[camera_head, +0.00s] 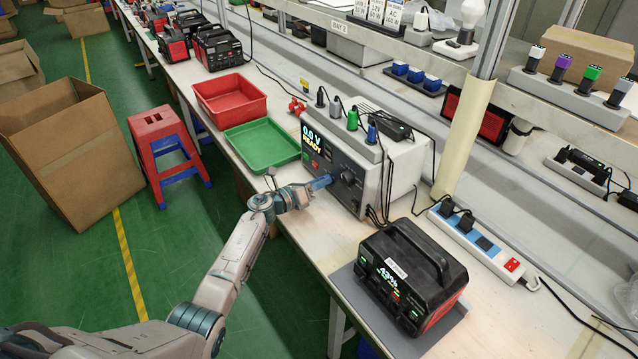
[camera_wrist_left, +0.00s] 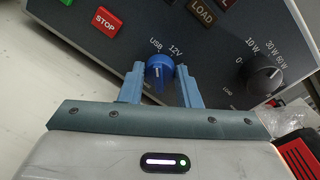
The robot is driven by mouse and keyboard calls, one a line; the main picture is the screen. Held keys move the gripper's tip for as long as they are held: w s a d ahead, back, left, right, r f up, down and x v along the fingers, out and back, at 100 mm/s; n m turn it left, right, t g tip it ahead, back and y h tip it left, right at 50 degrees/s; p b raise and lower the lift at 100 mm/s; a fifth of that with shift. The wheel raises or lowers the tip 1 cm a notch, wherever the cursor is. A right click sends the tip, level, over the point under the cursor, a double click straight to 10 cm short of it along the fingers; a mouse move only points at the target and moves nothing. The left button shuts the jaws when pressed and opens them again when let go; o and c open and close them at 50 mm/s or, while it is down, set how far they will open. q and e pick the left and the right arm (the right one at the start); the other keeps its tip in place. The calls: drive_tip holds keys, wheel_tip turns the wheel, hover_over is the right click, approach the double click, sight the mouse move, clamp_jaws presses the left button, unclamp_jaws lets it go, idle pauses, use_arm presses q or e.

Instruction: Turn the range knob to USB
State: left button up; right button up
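The range knob (camera_wrist_left: 158,72) is a small blue knob on the dark front panel of the test unit (camera_head: 334,158). USB is printed above it and 12V at its upper right. A pale mark shows on its face; I cannot tell exactly which label it points to. My left gripper (camera_wrist_left: 160,80) has one blue finger on each side of the knob, with a narrow gap on the right side. In the head view the left gripper (camera_head: 320,183) is at the panel and hides the knob. My right gripper is not in view.
A black load knob (camera_wrist_left: 265,74) is right of the range knob; a red STOP button (camera_wrist_left: 106,22) is at upper left. A green tray (camera_head: 262,146) and a red bin (camera_head: 229,99) stand behind my left arm. A black power station (camera_head: 411,274) stands in front on a grey mat.

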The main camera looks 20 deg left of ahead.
use_arm(q)
drive_tip(key=o, duration=0.4)
drive_tip(key=shift+s, duration=0.1)
drive_tip(key=b+v, duration=0.1)
drive_tip(key=v, duration=0.8)
drive_tip(key=shift+s+a+f, duration=0.15)
drive_tip(key=shift+s+a, duration=0.05)
drive_tip(key=shift+a, duration=0.05)
drive_tip(key=shift+s+a+b, duration=0.3)
drive_tip(key=shift+s, duration=0.2)
